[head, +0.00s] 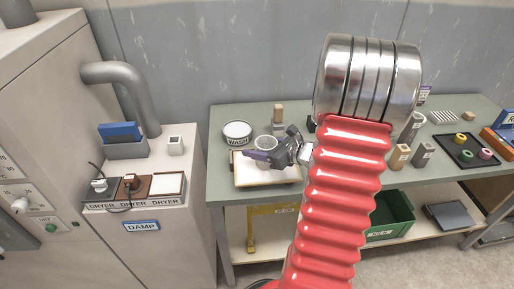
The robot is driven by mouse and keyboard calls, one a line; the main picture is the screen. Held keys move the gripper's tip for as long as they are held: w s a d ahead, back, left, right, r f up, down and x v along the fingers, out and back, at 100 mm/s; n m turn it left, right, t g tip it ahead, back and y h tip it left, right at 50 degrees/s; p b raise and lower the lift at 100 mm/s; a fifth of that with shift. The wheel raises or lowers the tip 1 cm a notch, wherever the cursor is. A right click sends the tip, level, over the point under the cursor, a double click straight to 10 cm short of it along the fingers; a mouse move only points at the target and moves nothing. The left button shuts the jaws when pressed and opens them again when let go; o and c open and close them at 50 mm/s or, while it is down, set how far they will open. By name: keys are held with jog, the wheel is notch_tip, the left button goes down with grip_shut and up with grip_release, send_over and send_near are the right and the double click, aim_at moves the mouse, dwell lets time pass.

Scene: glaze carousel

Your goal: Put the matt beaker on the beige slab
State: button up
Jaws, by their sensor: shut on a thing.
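My gripper (257,156), with purple fingers, is low over a pale board with a wooden edge (265,180) at the left of the bench. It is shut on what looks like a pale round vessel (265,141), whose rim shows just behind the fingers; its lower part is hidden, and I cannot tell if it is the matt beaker. Another small pale beaker (176,145) stands on the cabinet at left. On that cabinet's front, a pale, beige-white slab (168,185) lies bare in the right dryer bay.
The middle dryer bay's brown slab (131,187) and the left bay's dark one (98,190) carry small items. A blue thing in a grey bin (122,142) and a pipe (128,80) stand behind. A WASH tub (237,132) is near my gripper.

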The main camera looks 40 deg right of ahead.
jog(key=o, duration=1.3)
jog(key=shift+f, duration=0.1)
jog(key=shift+s+d+r, duration=0.1)
jog(key=shift+s+r, duration=0.15)
jog(key=v, duration=1.1)
jog(key=shift+s+r, duration=0.1)
jog(key=shift+s, duration=0.15)
